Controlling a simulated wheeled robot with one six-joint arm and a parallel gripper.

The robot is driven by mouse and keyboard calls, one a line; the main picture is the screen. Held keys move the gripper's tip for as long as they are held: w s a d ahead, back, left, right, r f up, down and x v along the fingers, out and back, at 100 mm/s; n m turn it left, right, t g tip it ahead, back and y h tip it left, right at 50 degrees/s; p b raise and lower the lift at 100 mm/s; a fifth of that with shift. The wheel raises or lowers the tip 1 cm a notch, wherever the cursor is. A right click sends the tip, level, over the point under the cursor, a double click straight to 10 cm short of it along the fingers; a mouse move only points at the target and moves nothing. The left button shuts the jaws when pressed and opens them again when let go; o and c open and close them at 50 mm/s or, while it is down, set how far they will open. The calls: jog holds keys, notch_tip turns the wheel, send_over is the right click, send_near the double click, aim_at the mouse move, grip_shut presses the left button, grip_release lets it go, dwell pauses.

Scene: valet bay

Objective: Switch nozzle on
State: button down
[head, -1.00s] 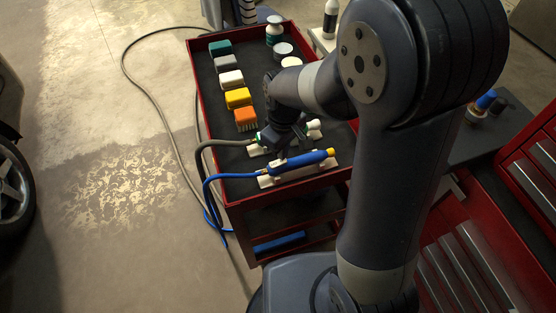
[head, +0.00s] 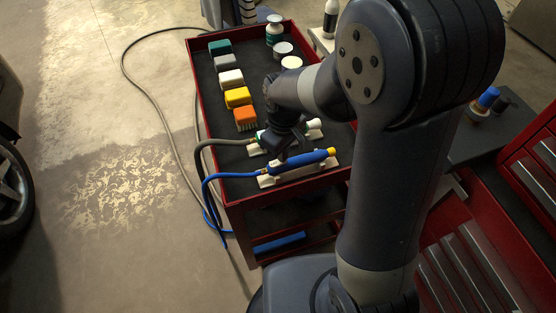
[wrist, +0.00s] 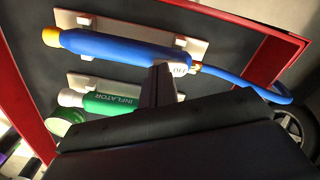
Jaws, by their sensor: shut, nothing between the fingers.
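The blue nozzle (head: 304,162) with a yellow-orange tip rests on pale cradles at the near end of the red cart's top. In the wrist view the nozzle (wrist: 120,47) lies above a green and white tool marked INFLATOR (wrist: 112,102). My gripper (head: 282,156) is shut and empty, low over the nozzle's hose end. In the wrist view my gripper (wrist: 164,68) overlaps the nozzle's hose end near a small white label, partly hiding it. I cannot tell whether the fingertips touch it. No switch shows clearly.
The red cart (head: 234,208) has a raised rim. Several coloured brushes (head: 238,97) stand in a row on its top, with bottles and jars (head: 275,30) behind. A blue hose (head: 206,190) and a grey hose (head: 197,160) hang over the left side. Open floor lies left.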

jog(key=shift+f, duration=0.3)
jog(key=shift+r+p, duration=2.7)
jog(key=shift+r, duration=0.85)
jog(key=shift+f, duration=0.2)
notch_tip(320, 180, down, 7)
jog(key=b, duration=0.6)
jog(key=shift+r, duration=0.25)
jog(key=shift+r+p, duration=0.1)
jog(key=shift+p, duration=0.2)
